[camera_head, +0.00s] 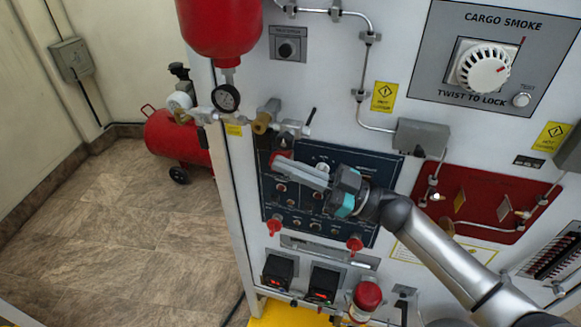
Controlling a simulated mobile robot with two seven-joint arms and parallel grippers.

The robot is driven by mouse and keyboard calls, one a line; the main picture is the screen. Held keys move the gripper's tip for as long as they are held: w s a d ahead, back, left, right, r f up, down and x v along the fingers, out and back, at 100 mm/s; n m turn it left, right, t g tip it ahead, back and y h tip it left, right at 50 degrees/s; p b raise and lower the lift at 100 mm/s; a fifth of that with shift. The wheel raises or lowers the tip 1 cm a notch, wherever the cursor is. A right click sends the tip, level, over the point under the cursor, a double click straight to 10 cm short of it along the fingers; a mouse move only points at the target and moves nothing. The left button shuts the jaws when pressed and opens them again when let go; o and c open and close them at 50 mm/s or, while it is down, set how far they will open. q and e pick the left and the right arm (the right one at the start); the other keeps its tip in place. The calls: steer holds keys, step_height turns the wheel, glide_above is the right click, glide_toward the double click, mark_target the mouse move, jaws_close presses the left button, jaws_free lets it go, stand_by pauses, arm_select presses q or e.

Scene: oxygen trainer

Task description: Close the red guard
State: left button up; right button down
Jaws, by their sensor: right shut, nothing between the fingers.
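A small red piece that looks like the red guard (279,156) sits at the upper left of the dark blue switch panel (370,160). My right gripper (279,166) reaches in from the right, with its grey fingers shut and empty. Its fingertips are right at the red piece and hide part of it. I cannot tell whether they touch it, or how far the guard is tilted. My left gripper is not in view.
A pressure gauge (226,98) and brass valve (263,122) stick out above the panel. A red plate (480,204) with pipes is on the right. The tiled floor (110,240) at left is open.

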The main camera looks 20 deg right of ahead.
steer(key=shift+f+n+g+y+b, duration=0.3)
steer(key=shift+f+n+g+b, duration=0.4)
steer(key=shift+f+n+b, duration=1.05)
steer(key=shift+f+p, duration=0.45)
steer(key=shift+r, duration=0.1)
